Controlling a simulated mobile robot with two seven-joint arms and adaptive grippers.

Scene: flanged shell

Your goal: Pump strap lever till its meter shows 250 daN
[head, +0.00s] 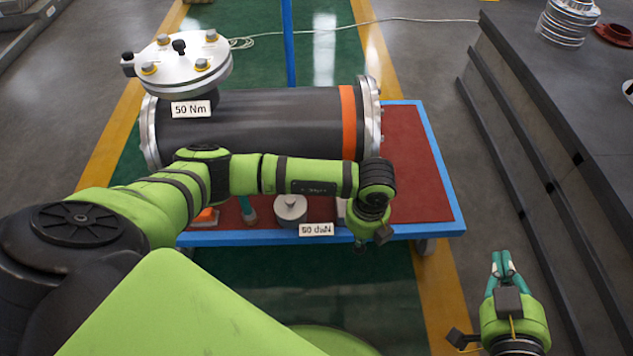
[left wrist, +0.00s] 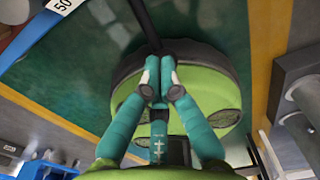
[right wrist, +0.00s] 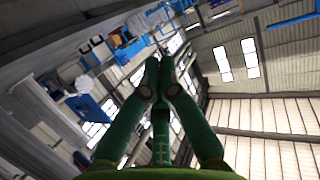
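An orange strap (head: 348,122) runs around the dark horizontal shell (head: 265,125) near its right flange. A white tag (head: 316,230) at the cart's front edge seems to read 50 daN, its text turned over. My left gripper (head: 361,246) is below the strap at the cart's front edge, mostly hidden by its wrist. In the left wrist view its fingers (left wrist: 159,70) are closed together at the end of a dark rod (left wrist: 147,25), seemingly the strap lever, and appear shut on it. My right gripper (head: 502,260) is shut and empty, away from the cart; the right wrist view shows its fingertips together (right wrist: 160,66).
The shell lies on a blue-rimmed cart (head: 440,165) with a red top. A bolted round lid (head: 180,65) with a 50 Nm tag (head: 191,109) is at its left end. A grey knobbed cylinder (head: 290,210) stands at the front. A dark workbench (head: 560,110) borders the right.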

